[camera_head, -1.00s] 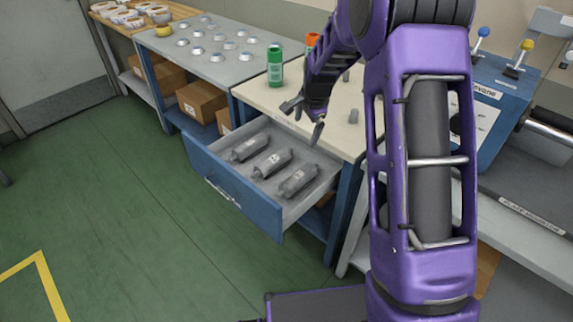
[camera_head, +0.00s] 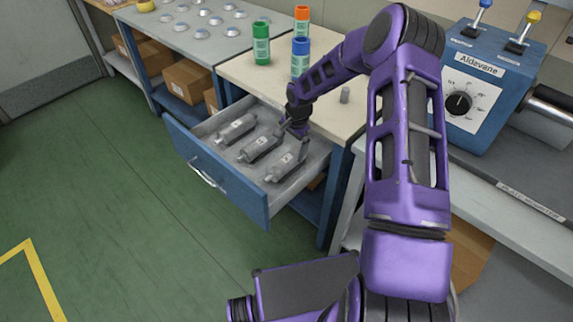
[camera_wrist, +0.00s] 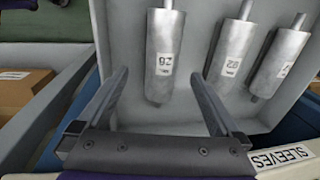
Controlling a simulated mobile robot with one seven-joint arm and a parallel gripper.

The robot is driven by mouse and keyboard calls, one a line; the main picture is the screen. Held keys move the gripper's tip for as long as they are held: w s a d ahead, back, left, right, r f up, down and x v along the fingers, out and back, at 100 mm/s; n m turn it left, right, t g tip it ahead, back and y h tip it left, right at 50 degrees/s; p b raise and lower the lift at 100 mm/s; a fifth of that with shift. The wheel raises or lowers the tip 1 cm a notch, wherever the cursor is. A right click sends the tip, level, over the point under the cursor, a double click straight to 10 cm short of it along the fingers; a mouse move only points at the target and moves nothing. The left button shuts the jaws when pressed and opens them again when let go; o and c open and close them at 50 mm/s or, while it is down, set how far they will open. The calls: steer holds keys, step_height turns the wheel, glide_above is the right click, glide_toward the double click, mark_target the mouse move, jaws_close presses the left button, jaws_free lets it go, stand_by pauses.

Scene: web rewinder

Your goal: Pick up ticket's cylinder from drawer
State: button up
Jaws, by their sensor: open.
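The open blue drawer (camera_head: 222,185) holds three grey metal cylinders with white labels, lying side by side. They are the left cylinder (camera_head: 236,130), the middle cylinder (camera_head: 260,148) and the right cylinder (camera_head: 284,167). In the wrist view one cylinder (camera_wrist: 164,57) lies ahead between the lines of my fingers, its label reading upside down; two more, a second cylinder (camera_wrist: 236,50) and a third cylinder (camera_wrist: 280,57), lie to its right. My gripper (camera_head: 293,138) is open and empty over the drawer's inner right side. It also shows in the wrist view (camera_wrist: 160,98).
Green (camera_head: 261,44), blue (camera_head: 300,58) and orange (camera_head: 301,18) bottles stand on the bench (camera_head: 240,72) above the drawer. Cardboard boxes (camera_head: 183,90) sit on the lower shelf. A blue machine (camera_head: 485,85) stands at right. The drawer walls surround the cylinders.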

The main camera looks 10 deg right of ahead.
mark_target(287, 159)
steer(key=f, duration=0.5)
steer(key=w+a+f+b, duration=0.1)
steer(key=f, duration=0.1)
steer(key=shift+f, duration=0.15)
steer(key=shift+w, duration=0.1)
jaws_close()
stand_by(0.3)
